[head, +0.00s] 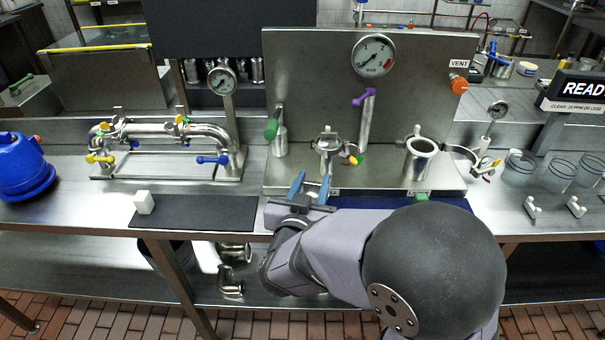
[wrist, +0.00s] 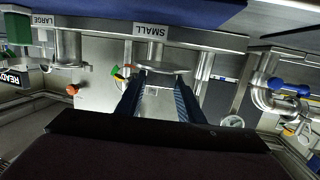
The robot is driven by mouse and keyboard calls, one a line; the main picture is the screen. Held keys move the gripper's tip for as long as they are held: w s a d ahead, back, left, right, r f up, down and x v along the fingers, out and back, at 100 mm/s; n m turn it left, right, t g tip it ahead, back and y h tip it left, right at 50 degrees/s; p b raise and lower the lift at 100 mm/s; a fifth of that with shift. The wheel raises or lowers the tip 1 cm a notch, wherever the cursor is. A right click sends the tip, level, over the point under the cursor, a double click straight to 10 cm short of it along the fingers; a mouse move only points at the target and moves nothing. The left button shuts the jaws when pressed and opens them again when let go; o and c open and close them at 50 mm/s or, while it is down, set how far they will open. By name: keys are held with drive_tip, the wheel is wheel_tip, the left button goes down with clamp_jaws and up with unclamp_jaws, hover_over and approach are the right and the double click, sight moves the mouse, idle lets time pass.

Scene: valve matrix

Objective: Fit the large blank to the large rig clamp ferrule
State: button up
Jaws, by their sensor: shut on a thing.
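My gripper (head: 311,183) is at the front edge of the rig, with its blue fingers pointing up toward the small ferrule (head: 328,148). In the wrist view a thin grey disc (wrist: 165,67) shows at the fingertips, and I take it as the large blank in the grip. It overlaps the small ferrule's place there, so its outline is hard to separate. The large ferrule (head: 421,146) stands upright to the right of my gripper, with its open rim showing. It also shows in the wrist view (wrist: 66,66) by the LARGE label.
A yellow-knobbed clamp part (head: 352,159) is by the small ferrule. Clear beakers (head: 520,168) stand at right.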

drive_tip(key=d+r+m+g+h+p, duration=0.25)
drive_tip(key=d+m+h+p, duration=0.3)
drive_tip(key=d, duration=0.65)
wheel_tip(320, 180, up, 10)
drive_tip(key=n+p, duration=0.2)
drive_tip(key=p, duration=0.5)
hover_over(423, 146)
drive_tip(key=a, duration=0.1)
drive_tip(key=shift+s+t+y, duration=0.15)
drive_tip(key=shift+t+y, duration=0.2)
drive_tip(key=shift+t, duration=0.1)
drive_tip(key=shift+w+d+r, duration=0.15)
drive_tip(key=shift+w+d, duration=0.1)
drive_tip(key=shift+d, duration=0.2)
drive_tip(key=shift+f+b, duration=2.95)
drive_tip(key=shift+f, duration=0.5)
